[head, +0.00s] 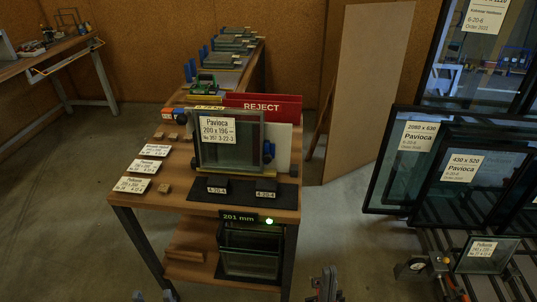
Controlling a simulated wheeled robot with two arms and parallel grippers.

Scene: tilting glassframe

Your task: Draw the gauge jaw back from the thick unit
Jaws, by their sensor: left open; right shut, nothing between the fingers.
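A framed glass unit (246,147) with a white Pavioca label stands upright on the wooden table in the head view. A dark blue knob-like part (267,152) sits at its right edge; I cannot tell whether this is the gauge jaw, or which unit is the thick one. Two black blocks marked 4-10-4 (217,187) and 4-20-4 (266,191) lie in front of the unit. My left gripper (154,296) shows only its fingertips at the bottom edge, apart and empty. My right gripper (327,284) is shut and empty at the bottom centre, in front of the table.
A 201 mm display (240,217) with a green light is on the table's front. Another glass unit (250,250) stands below. A red REJECT sign (262,106) is behind. Labelled cards (144,167) lie left. A dial device (414,266) and framed panes stand right.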

